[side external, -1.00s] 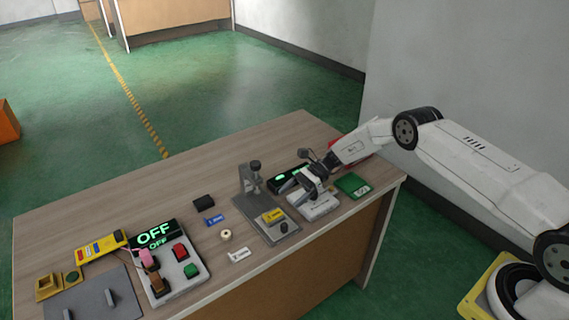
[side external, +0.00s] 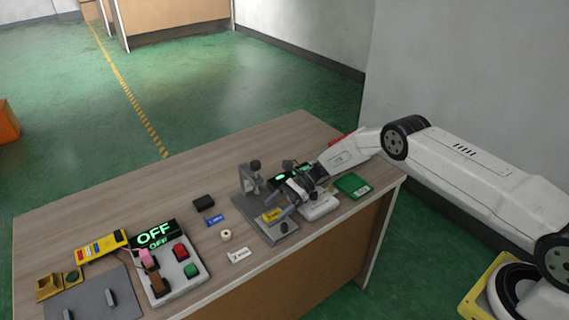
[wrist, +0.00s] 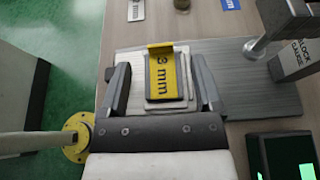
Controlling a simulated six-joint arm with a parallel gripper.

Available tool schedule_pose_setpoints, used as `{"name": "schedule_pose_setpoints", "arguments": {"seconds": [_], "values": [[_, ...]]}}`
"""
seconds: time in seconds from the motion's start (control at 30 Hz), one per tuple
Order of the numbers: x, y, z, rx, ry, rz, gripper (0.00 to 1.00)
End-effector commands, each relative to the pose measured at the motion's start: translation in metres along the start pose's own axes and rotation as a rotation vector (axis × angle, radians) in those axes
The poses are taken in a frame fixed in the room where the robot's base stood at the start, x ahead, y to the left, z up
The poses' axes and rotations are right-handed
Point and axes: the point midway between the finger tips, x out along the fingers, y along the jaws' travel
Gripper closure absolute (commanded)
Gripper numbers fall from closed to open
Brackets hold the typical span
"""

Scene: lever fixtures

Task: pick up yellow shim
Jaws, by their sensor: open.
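The yellow shim (wrist: 167,76), marked "3 mm", lies on a small stack of grey plates on the grey fixture plate (wrist: 262,92). In the side external view the shim (side external: 271,215) sits on the front part of the fixture base (side external: 285,239), partly behind my gripper's fingers. My gripper (wrist: 160,90) is open, with one finger on each side of the shim and visible gaps between. In the side external view my gripper (side external: 283,207) reaches in from the right at the shim. Whether the fingertips are level with the shim cannot be told.
A clamp-like post (side external: 250,178) rises at the back of the fixture. A blue shim (side external: 214,219), a white shim (side external: 239,255), a tan ring (side external: 226,235) and a black block (side external: 203,202) lie to the left. A green-lit display (wrist: 285,158) stands close by on the right.

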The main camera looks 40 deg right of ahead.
Motion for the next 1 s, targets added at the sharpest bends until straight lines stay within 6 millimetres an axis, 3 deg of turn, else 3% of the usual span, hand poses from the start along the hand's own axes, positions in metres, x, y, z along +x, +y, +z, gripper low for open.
{"name": "schedule_pose_setpoints", "arguments": {"seconds": [0.23,0.77,0.87,1.0], "values": [[0.024,0.000,0.000,0.000,0.000,0.001,0.18],[0.026,0.000,0.000,0.000,0.001,0.000,0.18],[0.026,0.000,0.000,0.000,0.001,0.000,0.43],[0.026,-0.001,0.000,-0.001,0.001,0.000,0.88]]}}
